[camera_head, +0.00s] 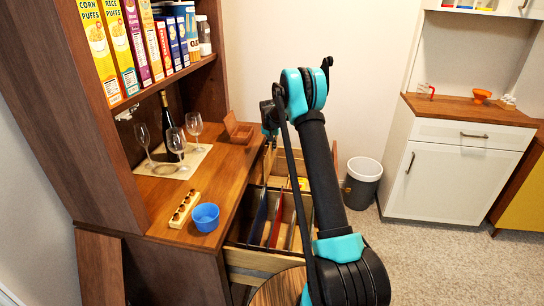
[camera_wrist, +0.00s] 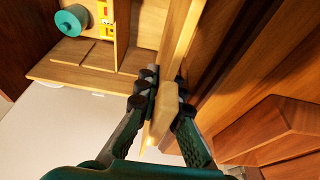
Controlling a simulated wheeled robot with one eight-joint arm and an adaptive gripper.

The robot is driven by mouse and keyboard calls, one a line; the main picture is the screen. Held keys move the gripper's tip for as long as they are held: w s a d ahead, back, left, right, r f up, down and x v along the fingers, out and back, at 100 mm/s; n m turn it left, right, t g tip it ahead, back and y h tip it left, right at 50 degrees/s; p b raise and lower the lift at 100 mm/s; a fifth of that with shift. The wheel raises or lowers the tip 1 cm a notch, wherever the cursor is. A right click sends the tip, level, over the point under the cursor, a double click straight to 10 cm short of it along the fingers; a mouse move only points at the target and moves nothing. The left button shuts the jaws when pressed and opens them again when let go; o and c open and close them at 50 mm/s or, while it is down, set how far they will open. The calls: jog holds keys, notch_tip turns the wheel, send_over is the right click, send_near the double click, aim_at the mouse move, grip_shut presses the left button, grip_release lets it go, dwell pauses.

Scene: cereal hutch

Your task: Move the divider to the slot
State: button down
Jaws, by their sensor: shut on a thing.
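My gripper (camera_wrist: 164,94) is shut in the wrist view, with its dark finger pads on both sides of a pale wooden board. This board looks like the divider (camera_wrist: 162,118); its near end sticks out between the fingers, and its far part runs up the picture beside an open drawer (camera_wrist: 85,77). Whether it touches the drawer wall is unclear. In the head view my arm reaches over the open drawers by the hutch, and the fingertips and board are hard to make out. No slot can be picked out clearly.
A teal roll (camera_wrist: 71,20) lies in the drawer. In the head view, a lower open drawer (camera_head: 255,258) holds upright coloured panels. A blue bowl (camera_head: 205,217), wine glasses and a bottle (camera_head: 174,128) stand on the hutch counter. A bin (camera_head: 362,183) stands behind the arm.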

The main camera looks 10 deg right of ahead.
notch_tip(320, 180, up, 7)
jog(key=shift+r, duration=0.2)
jog(key=shift+s, duration=0.1)
dwell(1.0)
